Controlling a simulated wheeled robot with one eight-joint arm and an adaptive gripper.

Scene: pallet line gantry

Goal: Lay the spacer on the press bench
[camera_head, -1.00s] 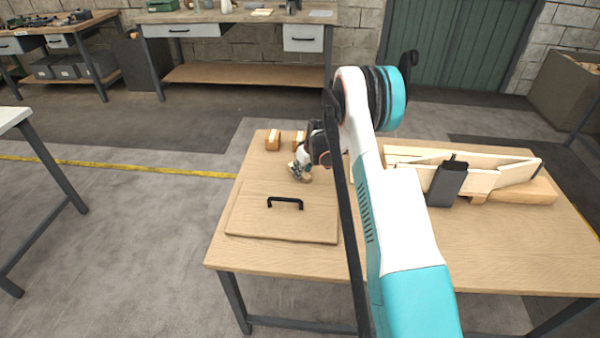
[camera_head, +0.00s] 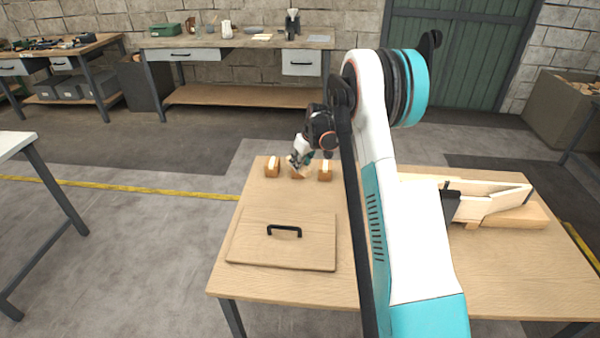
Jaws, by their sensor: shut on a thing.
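My gripper (camera_head: 298,163) is at the far left part of the wooden table (camera_head: 315,195), beyond the flat board. It is shut on a small tan wooden piece, probably the spacer (camera_head: 292,160), which is partly hidden by the fingers. The piece is just above or against the middle block (camera_head: 298,174) of a row of small wooden blocks; I cannot tell whether they touch. A left block (camera_head: 272,169) and a right block (camera_head: 325,173) stand on either side, apart from the gripper. I cannot tell which bench is the press bench.
A flat board with a black handle (camera_head: 284,231) lies at the table's near left. A long wooden assembly (camera_head: 490,202) lies on the right. My arm hides the table's middle.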

